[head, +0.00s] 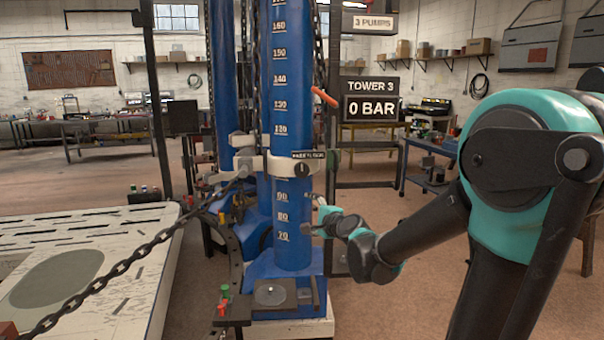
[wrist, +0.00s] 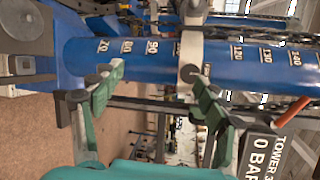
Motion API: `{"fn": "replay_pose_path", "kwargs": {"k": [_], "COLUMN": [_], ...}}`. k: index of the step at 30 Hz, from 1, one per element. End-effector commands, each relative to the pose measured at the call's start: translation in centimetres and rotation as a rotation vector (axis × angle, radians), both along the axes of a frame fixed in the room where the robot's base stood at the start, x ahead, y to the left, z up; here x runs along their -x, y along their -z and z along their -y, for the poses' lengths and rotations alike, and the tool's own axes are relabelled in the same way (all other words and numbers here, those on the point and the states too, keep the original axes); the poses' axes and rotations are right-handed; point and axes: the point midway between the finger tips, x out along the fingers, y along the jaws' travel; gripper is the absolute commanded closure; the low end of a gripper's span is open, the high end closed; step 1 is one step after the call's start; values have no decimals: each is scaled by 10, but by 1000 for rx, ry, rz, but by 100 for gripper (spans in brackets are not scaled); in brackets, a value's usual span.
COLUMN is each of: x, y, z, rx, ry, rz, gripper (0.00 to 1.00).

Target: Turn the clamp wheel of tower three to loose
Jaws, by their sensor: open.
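Tower three is a blue upright column (head: 292,110) with a white number scale; it lies sideways in the wrist view (wrist: 150,52). A pale collar (head: 280,166) goes around it, also seen in the wrist view (wrist: 191,48). A dark round knob (head: 304,168) sits on the collar's front right and looks like the clamp wheel; I cannot read its setting.
A sign reading TOWER 3, 0 BAR (head: 371,99) hangs right of the column. A red handle (head: 325,97) sticks out above the collar. A chain (head: 130,262) slants across the left, over a white slotted table (head: 120,225).

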Motion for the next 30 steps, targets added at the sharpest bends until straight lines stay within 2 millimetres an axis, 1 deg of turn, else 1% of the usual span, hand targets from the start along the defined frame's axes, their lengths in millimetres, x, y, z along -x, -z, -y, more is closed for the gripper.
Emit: {"fn": "replay_pose_path", "kwargs": {"k": [1, 3, 5, 6, 9, 12, 15, 20, 23, 30], "x": [-23, -51, -71, -83, -103, -113, -118, -133, -150, -197], "y": [-18, -38, -47, -49, -48, -44, -41, -40, -40, -41], "z": [-11, -16, -17, -17, -16, -15, -14, -15, -16, -21], "rx": [-177, -438, -640, -760, -994, -1134, -1194, -1202, -1200, -1199], "ry": [56, 148, 220, 265, 359, 420, 447, 451, 452, 451], "rz": [-13, -44, -78, -102, -152, -185, -199, -200, -200, -198], "gripper": [25, 25, 25, 25, 25, 25, 25, 25, 25, 25]}}
